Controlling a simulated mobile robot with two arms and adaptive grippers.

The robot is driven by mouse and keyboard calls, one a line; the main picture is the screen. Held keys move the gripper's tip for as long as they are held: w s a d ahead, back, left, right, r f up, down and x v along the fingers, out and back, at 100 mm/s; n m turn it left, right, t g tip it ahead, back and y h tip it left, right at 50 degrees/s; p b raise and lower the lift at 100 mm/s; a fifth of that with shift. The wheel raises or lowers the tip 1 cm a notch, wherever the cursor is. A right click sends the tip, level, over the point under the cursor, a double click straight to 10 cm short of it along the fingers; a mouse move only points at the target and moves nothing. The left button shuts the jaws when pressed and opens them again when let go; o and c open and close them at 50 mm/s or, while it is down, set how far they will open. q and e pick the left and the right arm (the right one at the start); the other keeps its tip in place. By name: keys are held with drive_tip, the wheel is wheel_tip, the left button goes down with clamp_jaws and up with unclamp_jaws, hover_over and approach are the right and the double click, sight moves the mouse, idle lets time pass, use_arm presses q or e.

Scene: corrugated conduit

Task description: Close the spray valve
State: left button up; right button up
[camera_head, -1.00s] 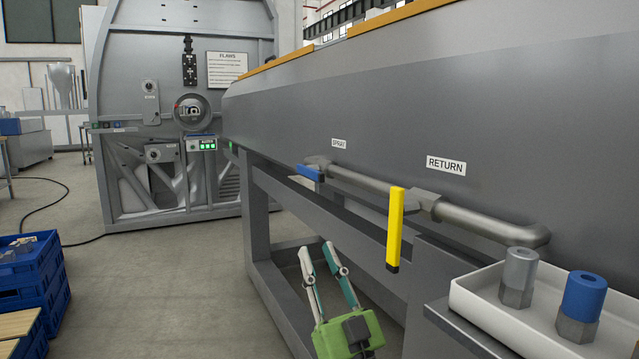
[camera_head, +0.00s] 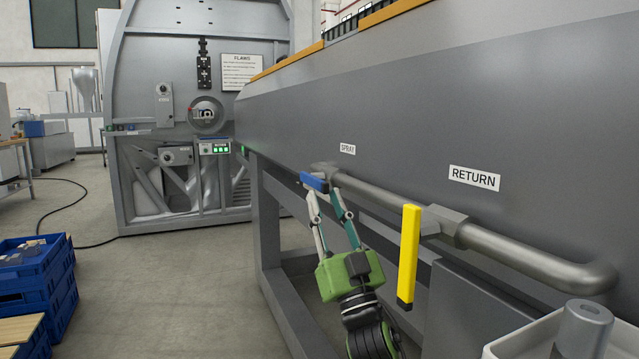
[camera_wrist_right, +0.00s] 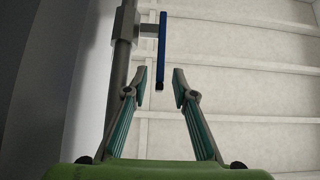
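The spray valve's blue handle (camera_head: 314,182) sticks out along the pipe below the SPRAY label (camera_head: 348,149) on the grey tank. In the right wrist view the blue handle (camera_wrist_right: 161,50) runs lengthwise, its near end just ahead of the gap between my fingers. My right gripper (camera_head: 325,192) is open, with its fingertips just below the handle in the head view. In the right wrist view the gripper (camera_wrist_right: 158,80) is empty between its fingers. Whether a finger touches the handle cannot be told. My left gripper is not in view.
A yellow valve handle (camera_head: 409,257) hangs down by the RETURN label (camera_head: 475,178), right of my gripper. The pipe (camera_head: 390,205) runs close along the tank. A white tray (camera_head: 510,345) with a grey fitting (camera_head: 585,330) is at lower right. Blue crates (camera_head: 35,290) stand left; floor between is clear.

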sight(319, 180)
drive_tip(key=shift+x, duration=2.4)
clamp_jaws()
